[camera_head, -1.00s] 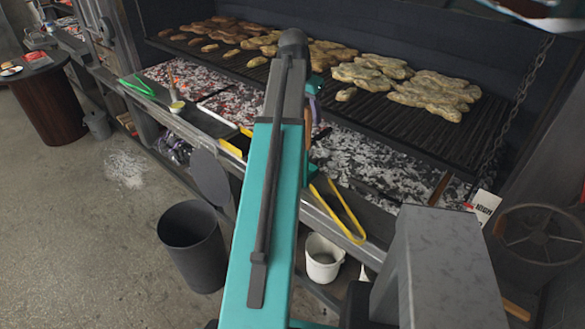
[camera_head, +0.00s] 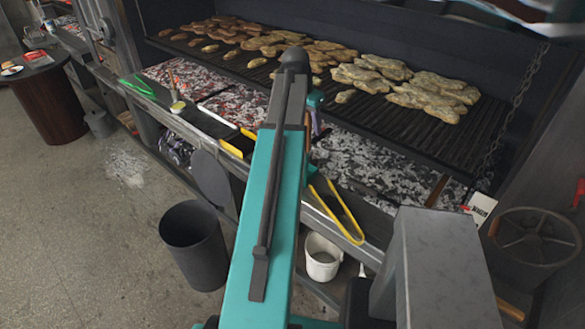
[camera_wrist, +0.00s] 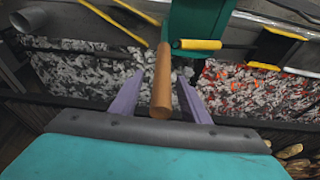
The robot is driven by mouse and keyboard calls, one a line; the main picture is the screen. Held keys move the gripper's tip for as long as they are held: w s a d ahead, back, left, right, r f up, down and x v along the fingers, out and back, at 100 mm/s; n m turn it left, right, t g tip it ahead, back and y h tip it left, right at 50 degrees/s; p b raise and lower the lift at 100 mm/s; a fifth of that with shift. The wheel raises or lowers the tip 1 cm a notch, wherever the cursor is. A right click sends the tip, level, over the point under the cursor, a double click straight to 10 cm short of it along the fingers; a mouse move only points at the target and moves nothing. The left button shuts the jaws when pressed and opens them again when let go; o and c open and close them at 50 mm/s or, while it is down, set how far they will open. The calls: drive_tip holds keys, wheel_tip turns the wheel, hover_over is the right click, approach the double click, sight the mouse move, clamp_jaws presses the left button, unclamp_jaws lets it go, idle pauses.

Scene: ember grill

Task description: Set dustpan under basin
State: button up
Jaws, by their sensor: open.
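A wooden handle (camera_wrist: 161,82) stands between the two purple fingers of my gripper (camera_wrist: 158,95) in the wrist view. Its rounded end points toward the camera. The fingers are open, one on each side, with small gaps. In the head view the gripper (camera_head: 314,106) is mostly hidden behind my teal arm, above the front of the grill. No vessel is clearly the basin; a white bucket (camera_head: 322,257) sits below the counter and a dark bin (camera_head: 193,247) stands on the floor.
Yellow tongs (camera_head: 338,208) lie on the counter edge, also visible in the wrist view (camera_wrist: 112,22). Hot coals (camera_head: 370,166) lie under a grate (camera_head: 440,130) bearing meat. Green tongs (camera_head: 137,86) lie farther left. A dark round vessel (camera_head: 535,240) stands right.

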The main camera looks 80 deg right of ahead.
drive_tip(key=shift+p+x, duration=0.3)
drive_tip(key=shift+x, duration=0.7)
clamp_jaws()
idle(1.1)
